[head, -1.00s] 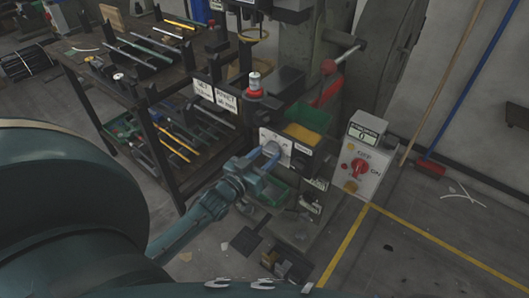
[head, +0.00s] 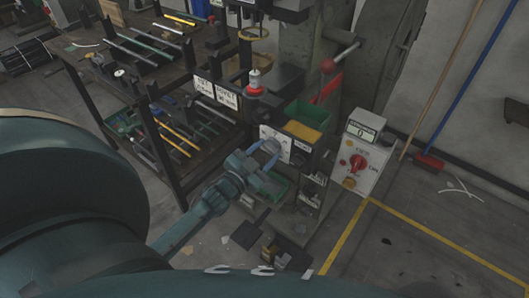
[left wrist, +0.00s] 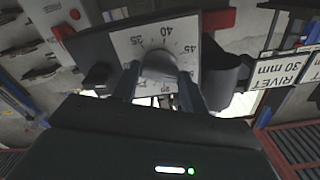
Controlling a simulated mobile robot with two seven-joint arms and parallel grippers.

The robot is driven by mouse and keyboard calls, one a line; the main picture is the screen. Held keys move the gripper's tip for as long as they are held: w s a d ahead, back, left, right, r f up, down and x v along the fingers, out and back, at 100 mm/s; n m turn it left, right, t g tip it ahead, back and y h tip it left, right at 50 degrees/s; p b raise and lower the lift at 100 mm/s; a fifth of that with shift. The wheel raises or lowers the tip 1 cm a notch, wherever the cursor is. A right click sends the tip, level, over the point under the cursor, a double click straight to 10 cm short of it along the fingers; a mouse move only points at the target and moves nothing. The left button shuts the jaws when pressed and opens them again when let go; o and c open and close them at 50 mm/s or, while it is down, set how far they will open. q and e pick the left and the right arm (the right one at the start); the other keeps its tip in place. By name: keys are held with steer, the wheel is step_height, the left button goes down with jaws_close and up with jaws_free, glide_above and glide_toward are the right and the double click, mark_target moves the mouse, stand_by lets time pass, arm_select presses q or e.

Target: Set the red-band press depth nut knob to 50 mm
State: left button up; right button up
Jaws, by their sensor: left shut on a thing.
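The depth nut knob (left wrist: 158,66) is a grey round knob on a white dial plate (left wrist: 130,43) with numbers around it. In the left wrist view 40 and 45 are readable and upside down. I cannot make out a pointer or the exact setting. My left gripper (left wrist: 160,80) is shut on the knob, one finger on each side. In the head view the left gripper (head: 265,158) covers most of the knob, and part of the dial plate (head: 276,137) shows beside it. My right gripper is not in view.
A control box (head: 360,158) with a red switch and a display reading 0 stands to the right. Rivet signs (head: 215,92) are at the left, beside a rack (head: 165,150) of rods. Open floor lies to the right.

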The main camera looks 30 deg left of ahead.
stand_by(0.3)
arm_select(q)
steer(key=o, duration=1)
steer(key=s, duration=0.8)
steer(key=s+a, duration=0.1)
steer(key=s, duration=0.4)
steer(key=shift+s, duration=0.1)
steer(key=shift+s, duration=0.1)
